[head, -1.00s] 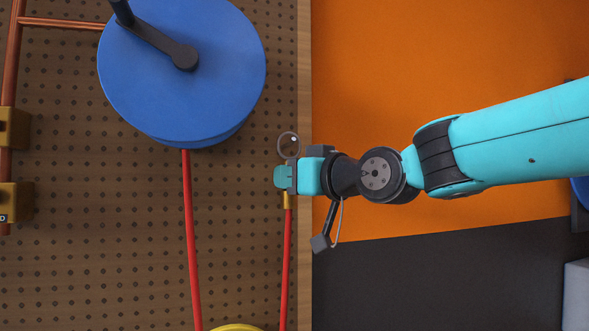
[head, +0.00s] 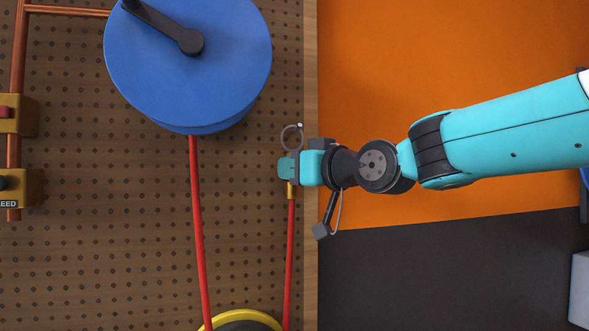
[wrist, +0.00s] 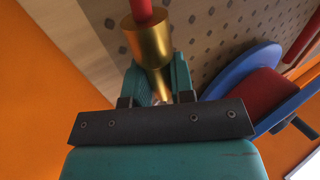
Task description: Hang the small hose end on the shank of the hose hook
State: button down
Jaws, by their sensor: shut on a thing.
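My gripper (head: 288,167) is shut on the small hose end (head: 291,190), a brass fitting on a red hose. The brass also shows in the wrist view (wrist: 148,42), between the jaws. A thin grey ring stands above the jaws in the head view and appears to belong to the hose end. A small bright tip, likely the end of the hose hook (head: 299,125), shows at the ring's upper right edge. I cannot tell whether the ring is around the shank or in front of it. The wrist view does not clearly show the hook.
A large blue reel (head: 185,75) with a black crank is upper left on the pegboard (head: 250,240). Its red hose runs down to a yellow-rimmed round thing (head: 240,314). Copper pipes with brass-coloured blocks (head: 18,188) are far left. The board beside my gripper is mostly clear.

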jog(key=c, duration=0.9)
grip_release()
jog(key=shift+s, duration=0.1)
jog(key=shift+s+d+f+b, duration=0.15)
jog(key=shift+d+b, duration=0.2)
jog(key=b+v, duration=1.4)
jog(key=v, duration=0.2)
jog(key=shift+s, duration=0.35)
